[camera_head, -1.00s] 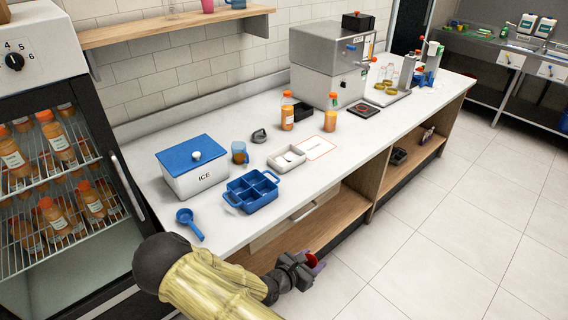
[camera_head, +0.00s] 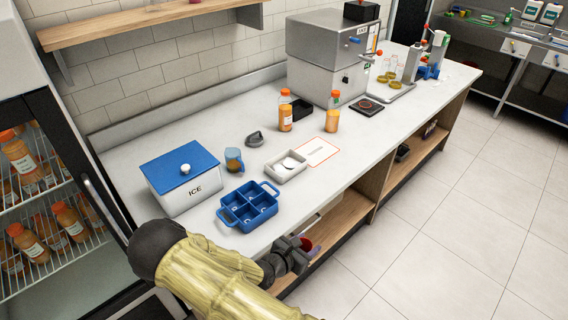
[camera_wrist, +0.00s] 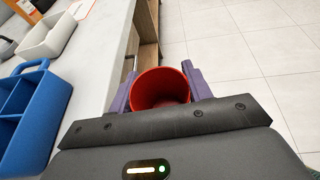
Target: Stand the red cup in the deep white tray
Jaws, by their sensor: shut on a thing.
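My gripper (camera_head: 301,246) is shut on the red cup (camera_head: 307,243), just off the front edge of the counter in the head view. In the wrist view the red cup (camera_wrist: 161,88) sits between the two purple fingers of my gripper (camera_wrist: 162,86), with its open mouth showing. The white tray (camera_head: 276,178) stands on the counter, up and to the left of the gripper in the head view. A small pale item lies in it. The white tray also shows at the upper left of the wrist view (camera_wrist: 45,45). The cup is apart from the tray.
A blue divided tray (camera_head: 247,224) stands left of the white tray. Behind are an ice box (camera_head: 186,197), a blue-handled cup (camera_head: 234,160) and a grey lid (camera_head: 254,139). Two orange bottles (camera_head: 285,115) stand farther back. An outlined marker (camera_head: 317,151) lies beside the white tray.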

